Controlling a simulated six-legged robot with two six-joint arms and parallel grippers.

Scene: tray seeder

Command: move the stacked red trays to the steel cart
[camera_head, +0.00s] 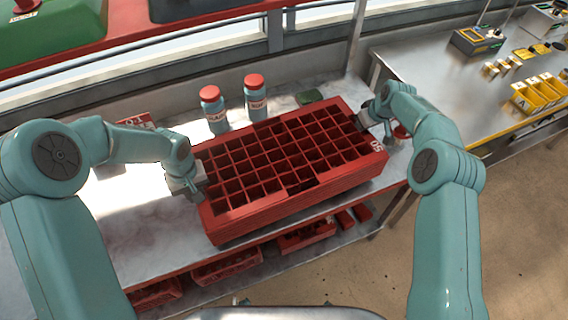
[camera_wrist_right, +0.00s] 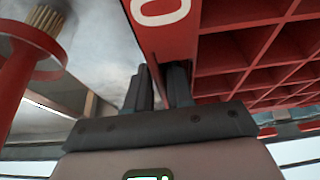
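The red trays (camera_head: 300,200) form a thick block with a grid of square cells on the bench, one long side towards me. Its right end has a white "50"; part of that mark shows in the right wrist view on the red wall (camera_wrist_right: 165,45). My right gripper (camera_head: 365,119) is at the far right end; in the wrist view its dark fingers (camera_wrist_right: 160,88) close on both sides of that wall. My left gripper (camera_head: 199,184) is at the left end rim; its finger gap is hidden. A steel-topped surface (camera_head: 425,62) stands right; I cannot tell if it is the cart.
Two blue bottles with red caps (camera_head: 213,110) (camera_head: 255,98) stand behind the trays. Red trays (camera_head: 228,267) lie on the shelf below. Yellow bins (camera_head: 540,92) and small devices occupy the steel top's right side; its near left part is clear. Open floor (camera_head: 490,230) lies front right.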

